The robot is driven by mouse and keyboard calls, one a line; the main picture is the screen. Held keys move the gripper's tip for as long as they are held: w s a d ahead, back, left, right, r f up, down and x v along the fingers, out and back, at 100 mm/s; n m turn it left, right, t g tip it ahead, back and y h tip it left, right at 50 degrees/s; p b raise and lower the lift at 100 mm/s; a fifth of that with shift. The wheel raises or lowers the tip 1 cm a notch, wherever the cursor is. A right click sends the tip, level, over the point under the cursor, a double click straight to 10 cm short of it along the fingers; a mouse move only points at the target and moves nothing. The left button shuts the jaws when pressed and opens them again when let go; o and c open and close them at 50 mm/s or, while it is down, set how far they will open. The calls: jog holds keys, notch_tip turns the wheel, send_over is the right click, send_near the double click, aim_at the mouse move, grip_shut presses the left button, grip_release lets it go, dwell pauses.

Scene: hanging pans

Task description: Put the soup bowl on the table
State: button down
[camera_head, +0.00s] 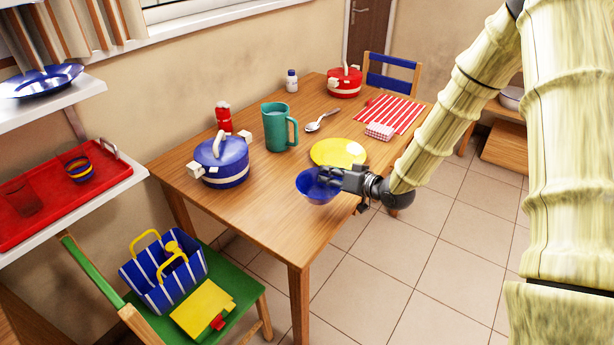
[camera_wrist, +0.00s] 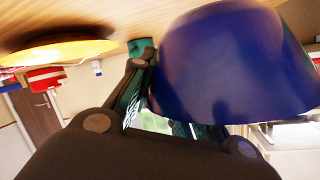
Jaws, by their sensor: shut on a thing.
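The soup bowl, a deep blue round bowl (camera_head: 314,190), is at the front right edge of the wooden table (camera_head: 255,210). My gripper (camera_head: 335,175) is shut on the bowl's right side. In the wrist view the blue bowl (camera_wrist: 225,65) fills the upper right, with the dark fingers (camera_wrist: 150,95) against it. The bowl appears at or just over the tabletop; I cannot tell whether it touches. My fingertips are partly hidden by the bowl in the wrist view.
A yellow plate (camera_head: 338,152) lies right behind the bowl. A blue pot (camera_head: 222,162), teal mug (camera_head: 278,127), spoon (camera_head: 321,121), red striped mat (camera_head: 392,113) and red pot (camera_head: 344,82) stand farther off. The table's front left area is clear. A green chair (camera_head: 245,297) with a striped bag is at lower left.

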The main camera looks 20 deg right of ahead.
aim_at(317, 169)
jog(key=w+a, duration=0.2)
jog(key=w, duration=0.1)
jog(key=w+a, duration=0.2)
jog(key=shift+w+a+f+p, duration=0.1)
jog(key=shift+w+f+p, duration=0.15)
jog(key=shift+p, duration=0.1)
jog(key=shift+w+a+f+p, duration=0.15)
jog(key=shift+f+p, duration=0.05)
jog(key=shift+f, duration=0.7)
jog(key=shift+w+a+f+p, duration=0.1)
jog(key=shift+w+f+p, duration=0.05)
jog(key=shift+f, duration=0.75)
jog(key=c, duration=1.3)
grip_release()
jog(key=shift+f, duration=0.1)
jog(key=shift+c, duration=0.2)
jog(key=b+v, duration=0.1)
jog(key=v, duration=1.1)
